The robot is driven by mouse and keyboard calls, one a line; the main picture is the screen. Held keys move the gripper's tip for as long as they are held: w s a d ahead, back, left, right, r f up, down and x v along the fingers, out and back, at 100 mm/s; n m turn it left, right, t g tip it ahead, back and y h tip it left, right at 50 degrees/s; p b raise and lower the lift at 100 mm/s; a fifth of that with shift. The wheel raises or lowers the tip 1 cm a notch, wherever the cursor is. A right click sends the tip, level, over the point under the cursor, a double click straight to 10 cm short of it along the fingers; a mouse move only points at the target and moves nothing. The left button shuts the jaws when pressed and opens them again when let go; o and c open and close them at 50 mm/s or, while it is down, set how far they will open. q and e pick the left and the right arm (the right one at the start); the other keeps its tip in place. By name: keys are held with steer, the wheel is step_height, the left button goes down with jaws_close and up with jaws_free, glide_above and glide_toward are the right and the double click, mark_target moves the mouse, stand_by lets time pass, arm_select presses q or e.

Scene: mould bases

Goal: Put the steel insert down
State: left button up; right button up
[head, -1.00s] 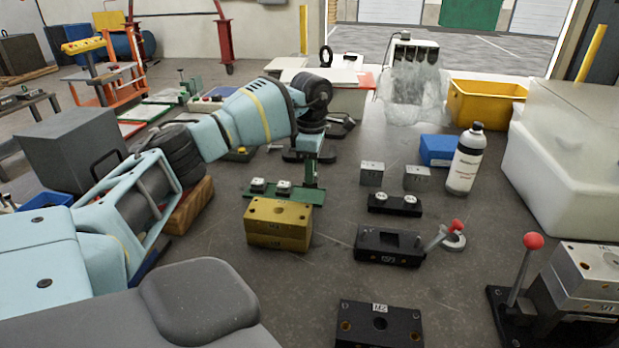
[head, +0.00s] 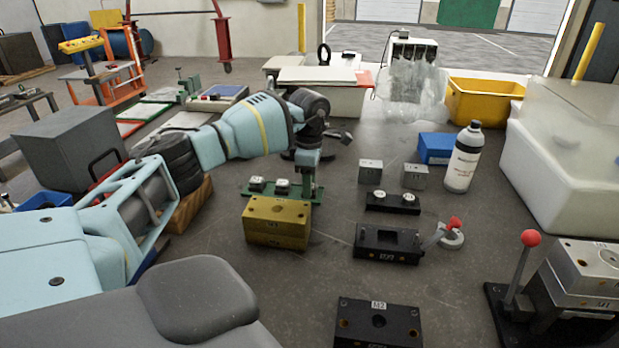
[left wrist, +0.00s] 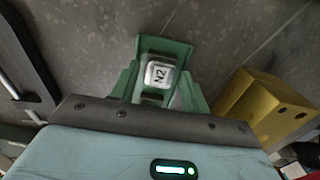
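The steel insert, a small pale block marked N2 (left wrist: 161,74), shows between the green fingers of my left gripper (left wrist: 160,80) in the left wrist view. The fingers look shut on it. In the head view my left gripper (head: 308,178) points down at the right end of a green tray (head: 262,196), and hides the insert. Two pale-topped inserts, one at the left (head: 257,183) and one in the middle (head: 282,186), stand on that tray. Whether the held insert touches the tray is unclear. My right gripper is out of view.
A yellow mould block (head: 277,222) stands just in front of the tray. Black mould bases, one in the middle (head: 388,245) and one nearer (head: 378,325), lie to the right. A black tray (head: 392,204), two grey blocks and a white bottle (head: 464,158) stand beyond.

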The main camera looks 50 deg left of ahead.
arm_select(q)
steer(key=shift+o, duration=0.3)
step_height(320, 180, up, 12)
steer(key=shift+r, duration=0.15)
stand_by(0.4)
stand_by(0.5)
